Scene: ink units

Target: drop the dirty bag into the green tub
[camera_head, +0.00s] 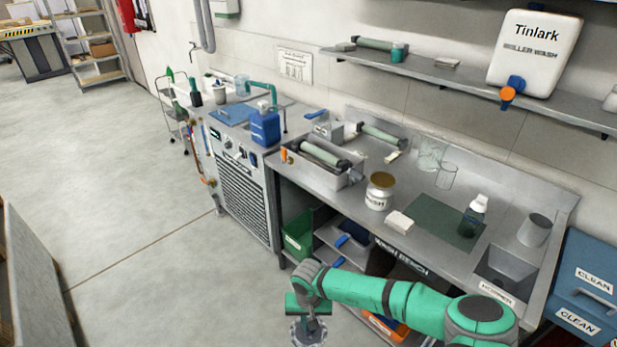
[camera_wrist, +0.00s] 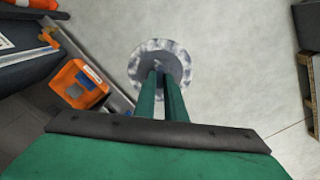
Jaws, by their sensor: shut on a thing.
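My gripper (camera_head: 309,316) hangs over the floor in front of the wash bench, at the bottom of the head view. Its green fingers (camera_wrist: 161,78) are close together in the wrist view, shut on a round, mottled grey-and-white thing, which I take for the dirty bag (camera_head: 309,334). The bag also shows past the fingertips in the wrist view (camera_wrist: 160,50). The green tub (camera_head: 297,238) stands under the bench's left end, behind and apart from my gripper. Its inside is mostly hidden, and I do not make it out in the wrist view.
The bench (camera_head: 420,262) carries a tray with a roller (camera_head: 322,158), a labelled tin (camera_head: 380,192) and a bottle (camera_head: 472,215). An orange bin (camera_wrist: 78,86) sits low beside my gripper. Blue bins (camera_head: 590,290) stand at right. The floor (camera_head: 150,220) at left is clear.

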